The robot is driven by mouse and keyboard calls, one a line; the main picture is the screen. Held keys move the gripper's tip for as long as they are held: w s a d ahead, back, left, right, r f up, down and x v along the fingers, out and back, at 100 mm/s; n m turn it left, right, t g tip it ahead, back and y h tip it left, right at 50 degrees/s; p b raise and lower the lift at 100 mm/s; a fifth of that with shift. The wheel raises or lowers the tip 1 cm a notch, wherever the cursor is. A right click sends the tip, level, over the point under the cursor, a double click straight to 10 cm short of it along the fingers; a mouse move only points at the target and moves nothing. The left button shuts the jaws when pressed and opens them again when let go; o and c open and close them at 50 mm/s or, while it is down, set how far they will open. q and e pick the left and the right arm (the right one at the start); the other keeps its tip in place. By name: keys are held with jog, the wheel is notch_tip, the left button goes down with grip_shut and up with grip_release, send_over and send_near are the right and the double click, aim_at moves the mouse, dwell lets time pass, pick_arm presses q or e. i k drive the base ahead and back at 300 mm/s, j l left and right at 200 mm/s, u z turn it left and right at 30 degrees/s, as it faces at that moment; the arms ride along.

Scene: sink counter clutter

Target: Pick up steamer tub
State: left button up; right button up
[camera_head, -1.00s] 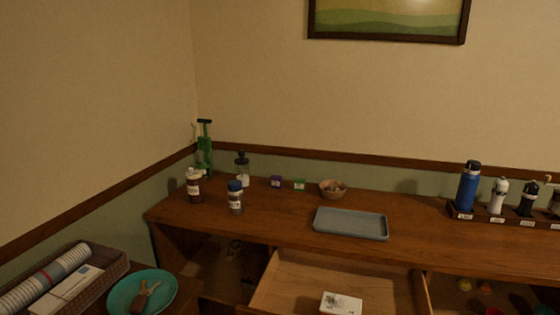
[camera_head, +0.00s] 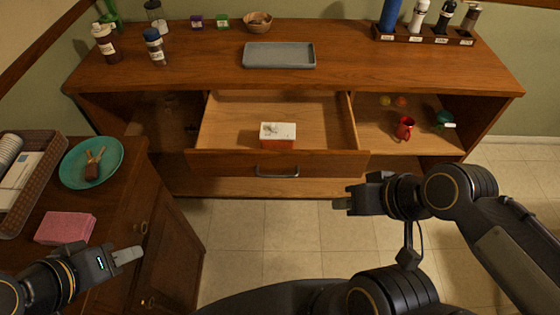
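I cannot tell for sure which thing is the steamer tub. A small round brown bowl-like tub (camera_head: 257,22) stands at the back of the wooden cabinet top, with something in it. My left gripper (camera_head: 128,255) is at the lower left, beside the side cabinet and far from that tub. My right gripper (camera_head: 343,202) is in front of the cabinet's open drawer, above the floor. Nothing shows between the fingers of either gripper, and their opening is unclear from here.
The open drawer (camera_head: 230,133) juts out, holding a white-topped box (camera_head: 278,135). A grey tray (camera_head: 279,56), bottles (camera_head: 154,48) and a rack of flasks (camera_head: 424,37) stand on top. A red mug (camera_head: 404,128) is on the right shelf. A teal plate (camera_head: 76,178) and pink block (camera_head: 66,228) are left.

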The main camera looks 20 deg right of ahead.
aim_at(285, 139)
jog(key=i+l+u, duration=0.1)
jog(key=l+u, duration=0.3)
jog(key=l, duration=0.5)
jog(key=l+u, duration=0.35)
jog(key=l, duration=0.6)
jog(key=u, duration=0.95)
